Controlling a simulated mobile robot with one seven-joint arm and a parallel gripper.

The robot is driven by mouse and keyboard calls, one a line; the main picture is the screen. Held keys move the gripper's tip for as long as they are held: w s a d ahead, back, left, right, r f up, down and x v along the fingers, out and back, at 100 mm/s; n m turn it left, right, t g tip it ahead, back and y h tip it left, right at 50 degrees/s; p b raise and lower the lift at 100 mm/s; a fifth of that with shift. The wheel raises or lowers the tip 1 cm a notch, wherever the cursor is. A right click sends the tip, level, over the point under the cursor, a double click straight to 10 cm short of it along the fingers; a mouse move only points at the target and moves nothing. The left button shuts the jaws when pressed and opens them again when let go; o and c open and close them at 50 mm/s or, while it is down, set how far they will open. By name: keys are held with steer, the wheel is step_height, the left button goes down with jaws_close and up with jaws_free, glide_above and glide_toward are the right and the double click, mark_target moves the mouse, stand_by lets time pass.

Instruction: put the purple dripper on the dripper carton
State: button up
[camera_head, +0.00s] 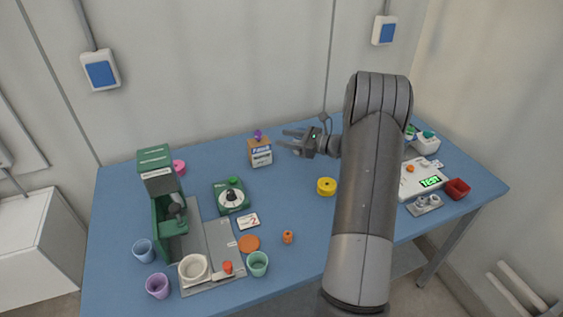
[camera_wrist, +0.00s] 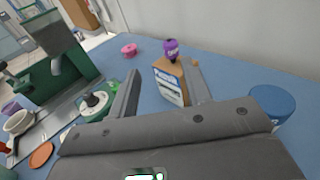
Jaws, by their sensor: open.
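The purple dripper (camera_head: 257,134) sits on top of the dripper carton (camera_head: 260,153), a small brown-topped box with a blue and white label, near the back of the blue table. In the wrist view the dripper (camera_wrist: 171,48) stands upright on the carton (camera_wrist: 170,84). My gripper (camera_head: 284,139) is open and empty, just to the right of the carton. In the wrist view my gripper's fingers (camera_wrist: 160,72) are spread, and the right one overlaps the carton's edge. I cannot tell whether it touches.
A green dial device (camera_head: 231,197) stands left of the carton, with a green press-like machine (camera_head: 165,205) farther left. A pink roll (camera_head: 179,167) lies at the back left. A yellow roll (camera_head: 326,187) lies right of centre. The table between carton and yellow roll is clear.

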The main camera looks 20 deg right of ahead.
steer(key=s+a+r+n+g+h, duration=0.2)
steer(key=s+a+r+n+g, duration=0.2)
steer(key=s+a+r+n, duration=0.4)
steer(key=s+a+r+n+g+h, duration=0.1)
steer(key=s+a+r+n+g, duration=0.35)
steer(key=s+a, duration=0.5)
steer(key=s+r+n+t+h, duration=0.2)
steer(key=s+n+h, duration=0.7)
steer(key=s, duration=1.1)
steer(key=n, duration=0.4)
steer(key=shift+s+d+r+n+h, duration=0.15)
steer(key=shift+s+r+n+h, duration=0.15)
steer(key=shift+n, duration=0.05)
